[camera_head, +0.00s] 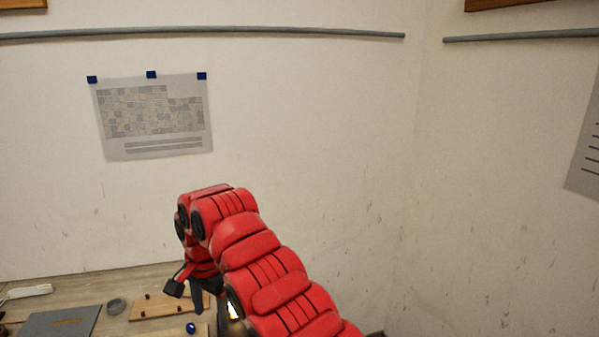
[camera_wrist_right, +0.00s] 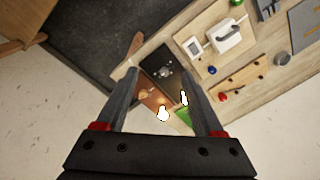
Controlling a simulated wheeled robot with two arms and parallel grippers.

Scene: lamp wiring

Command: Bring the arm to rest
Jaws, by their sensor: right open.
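My right arm, red, rises through the middle of the head view. Its gripper (camera_head: 186,290) hangs down over the back part of the table, in front of a wooden board. The right wrist view shows the two dark fingers (camera_wrist_right: 158,75) spread wide, with nothing between them. Beyond the fingers, well apart from them, lie a black panel (camera_wrist_right: 160,62), a brown board (camera_wrist_right: 152,98) and two glowing white bulb-like shapes, one (camera_wrist_right: 163,114) near the middle and one (camera_wrist_right: 184,97) partly by the right finger. My left gripper shows in neither view.
A white fixture (camera_wrist_right: 228,38) stands on a board in the wrist view. Walls stand behind and to the right.

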